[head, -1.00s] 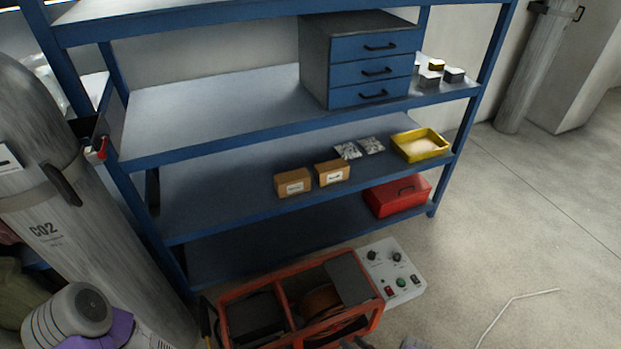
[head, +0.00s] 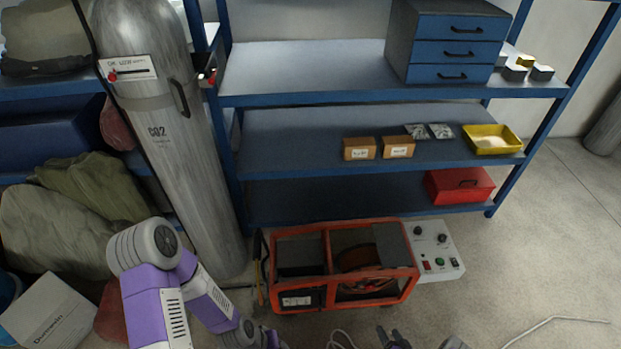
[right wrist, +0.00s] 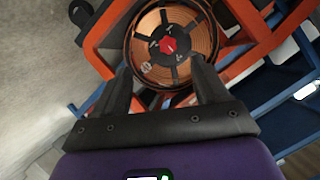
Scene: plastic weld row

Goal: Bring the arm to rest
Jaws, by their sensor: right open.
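My right gripper (head: 393,340) shows at the bottom edge of the head view, in front of the orange-red frame (head: 341,222). Only its dark fingers show there. In the right wrist view its two black fingers (right wrist: 163,78) stand apart with nothing held between them. A copper wire spool (right wrist: 168,45) with a red hub lies beyond the fingertips, inside the orange frame; I cannot tell the distance. Purple and grey links of my arm show at the lower left of the head view. My left gripper is not seen.
A grey CO2 cylinder (head: 165,140) stands left of the blue shelf rack (head: 300,185). A white control box (head: 437,262) sits right of the frame. A white carton (head: 48,312) and green sacks (head: 50,220) are at left. Floor at right (head: 550,230) is mostly clear.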

